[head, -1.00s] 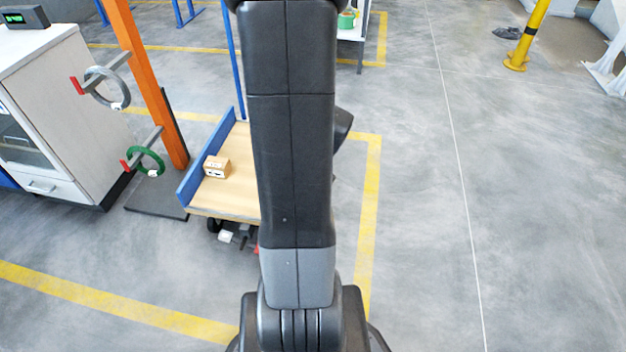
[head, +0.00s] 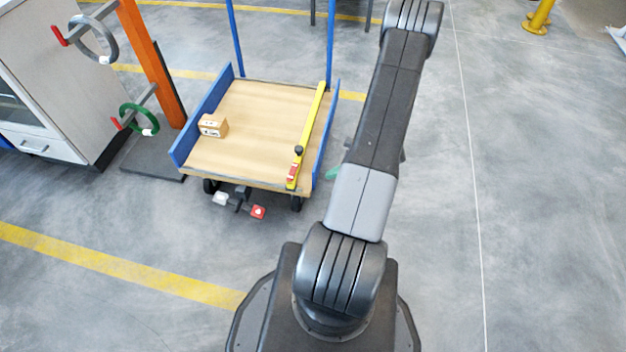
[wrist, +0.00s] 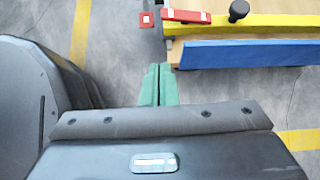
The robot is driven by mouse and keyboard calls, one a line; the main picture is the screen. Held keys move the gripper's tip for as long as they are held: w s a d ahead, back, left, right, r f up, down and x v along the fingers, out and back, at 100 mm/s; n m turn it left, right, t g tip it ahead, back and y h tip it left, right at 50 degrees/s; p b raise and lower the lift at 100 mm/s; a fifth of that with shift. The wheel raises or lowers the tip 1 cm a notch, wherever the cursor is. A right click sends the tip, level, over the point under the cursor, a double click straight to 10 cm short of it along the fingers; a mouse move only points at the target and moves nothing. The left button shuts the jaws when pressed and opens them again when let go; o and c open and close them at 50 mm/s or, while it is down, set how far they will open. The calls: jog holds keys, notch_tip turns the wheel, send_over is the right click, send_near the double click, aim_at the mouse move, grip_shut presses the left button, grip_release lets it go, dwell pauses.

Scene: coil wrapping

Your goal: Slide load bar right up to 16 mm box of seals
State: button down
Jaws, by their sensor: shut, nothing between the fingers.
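The load bar (head: 310,125) is yellow with a black knob and a red end piece. It lies along the right side of the cart deck (head: 250,110), just inside the blue right wall. It also shows in the wrist view (wrist: 285,24). A small cardboard box (head: 213,126) with white labels sits at the deck's left side, well apart from the bar; its size marking is unreadable. My gripper (wrist: 160,72) has green fingers, shut and empty. They are near the front end of the blue right wall (wrist: 250,53), not on the bar. My arm hides most of the gripper in the head view.
An orange post (head: 150,60) with hooks holding a grey ring and a green ring stands left of the cart, beside a white cabinet (head: 45,90). A red pedal (head: 258,212) sits below the cart's front edge.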

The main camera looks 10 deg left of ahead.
jog(key=a+r+b+x, duration=0.1)
jog(key=b+x, duration=0.2)
jog(key=x, duration=1)
jog(key=shift+w+a, duration=0.25)
jog(key=shift+a, duration=0.05)
jog(key=shift+a+r, duration=0.1)
